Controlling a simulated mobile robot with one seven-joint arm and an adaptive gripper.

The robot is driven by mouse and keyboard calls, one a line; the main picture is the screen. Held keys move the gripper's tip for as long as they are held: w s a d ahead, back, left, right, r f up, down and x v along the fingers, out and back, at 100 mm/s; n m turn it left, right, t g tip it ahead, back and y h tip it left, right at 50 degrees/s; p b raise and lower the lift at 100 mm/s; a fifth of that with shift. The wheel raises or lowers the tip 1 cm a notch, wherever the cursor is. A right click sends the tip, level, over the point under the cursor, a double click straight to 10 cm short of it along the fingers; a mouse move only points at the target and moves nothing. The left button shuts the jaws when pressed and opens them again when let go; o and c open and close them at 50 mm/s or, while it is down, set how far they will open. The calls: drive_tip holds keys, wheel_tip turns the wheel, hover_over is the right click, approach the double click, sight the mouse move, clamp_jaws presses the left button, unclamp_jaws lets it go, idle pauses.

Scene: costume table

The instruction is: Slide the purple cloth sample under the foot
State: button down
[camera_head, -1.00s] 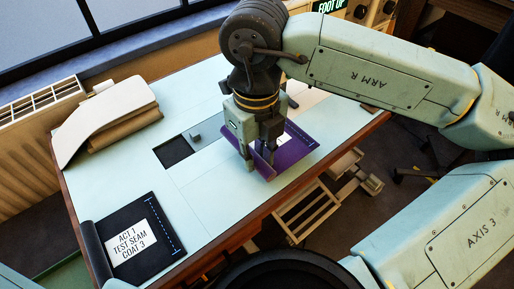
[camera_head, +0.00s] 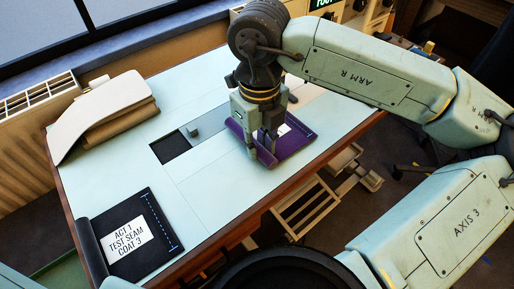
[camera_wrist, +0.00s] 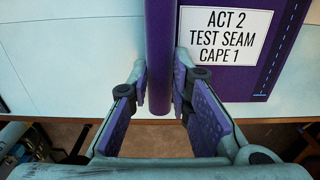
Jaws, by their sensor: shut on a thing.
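The purple cloth sample (camera_head: 292,143) lies on or just above the pale table at its right side. Its white label reads "ACT 2 TEST SEAM CAPE 1" in the wrist view (camera_wrist: 263,75). My gripper (camera_head: 262,153) points down at the sample's left side. In the wrist view, my gripper (camera_wrist: 160,92) is shut on the sample's rolled purple edge, with one finger on each side. The foot cannot be made out; my arm covers the area behind the sample. A lit sign (camera_head: 322,3) is cut off at the top edge.
A dark sample (camera_head: 160,262) labelled "ACT 1 TEST SEAM COAT 3" lies at the table's front left. Folded cream and brown cloth (camera_head: 112,110) lies at the back left. A dark opening (camera_head: 170,148) with a grey block sits mid-table. The table's front middle is clear.

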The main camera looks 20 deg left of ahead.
drive_tip(key=shift+w+a+p, duration=0.15)
drive_tip(key=shift+w+p, duration=0.3)
drive_tip(key=shift+w, duration=1.35)
drive_tip(key=shift+w+a+f+b, duration=0.1)
drive_tip(key=shift+w+a+b, duration=0.35)
drive_tip(key=shift+w+a, duration=0.5)
drive_tip(key=shift+s+a, duration=0.1)
drive_tip(key=shift+s, duration=0.05)
drive_tip(key=shift+f+b, duration=0.15)
drive_tip(key=shift+b, duration=0.3)
drive_tip(key=c, duration=1.4)
unclamp_jaws()
wheel_tip(320, 180, up, 12)
